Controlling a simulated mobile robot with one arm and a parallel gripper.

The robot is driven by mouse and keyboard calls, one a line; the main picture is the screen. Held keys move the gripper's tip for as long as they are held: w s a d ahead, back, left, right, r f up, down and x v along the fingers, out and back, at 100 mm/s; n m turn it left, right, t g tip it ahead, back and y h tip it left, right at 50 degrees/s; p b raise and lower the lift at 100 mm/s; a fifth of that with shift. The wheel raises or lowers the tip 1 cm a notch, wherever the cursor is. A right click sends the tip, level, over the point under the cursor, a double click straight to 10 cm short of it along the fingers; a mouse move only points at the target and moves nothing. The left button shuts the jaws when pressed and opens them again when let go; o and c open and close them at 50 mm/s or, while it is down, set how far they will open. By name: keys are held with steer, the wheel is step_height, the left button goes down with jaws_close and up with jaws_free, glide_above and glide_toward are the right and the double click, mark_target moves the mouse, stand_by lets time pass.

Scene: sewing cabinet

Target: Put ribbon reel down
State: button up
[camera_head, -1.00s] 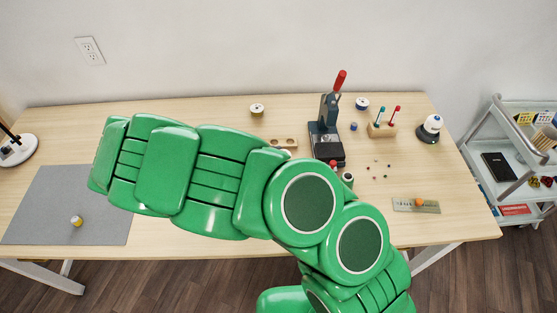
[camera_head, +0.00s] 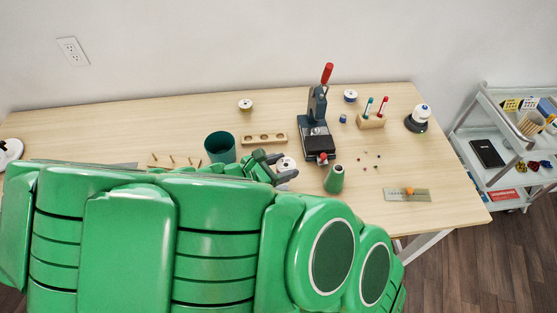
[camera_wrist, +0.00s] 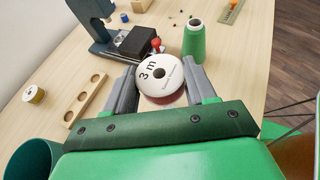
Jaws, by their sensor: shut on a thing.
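The ribbon reel (camera_wrist: 160,86) is white with "3 m" printed on its face and a dark centre hole. It sits between the two grey fingers of my gripper (camera_wrist: 163,92) in the wrist view, and my gripper is shut on it. In the head view, my gripper (camera_head: 274,167) is over the middle of the table, with the reel (camera_head: 287,163) at its fingertips. A green thread cone (camera_wrist: 194,42) stands just beyond the right finger. I cannot tell whether the reel touches the table (camera_head: 430,160).
The press (camera_head: 316,138) stands beyond the reel. A wooden block with holes (camera_head: 264,138) and a dark green cup (camera_head: 220,147) are to the left. A ruler (camera_head: 407,194) lies at the right. A white trolley (camera_head: 488,128) stands beside the table. Open tabletop shows at the back left.

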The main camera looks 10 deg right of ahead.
steer(key=shift+s+r, duration=0.15)
steer(key=shift+s, duration=0.25)
steer(key=w+a+f, duration=0.2)
steer(key=w, duration=0.2)
glide_above(279, 108)
steer(key=s, duration=0.1)
steer(key=f, duration=0.6)
steer(key=shift+s+d, duration=0.1)
steer(key=shift+s, duration=0.1)
steer(key=shift+w+f, duration=0.7)
steer(key=shift+f, duration=1.6)
steer(key=shift+f, duration=0.1)
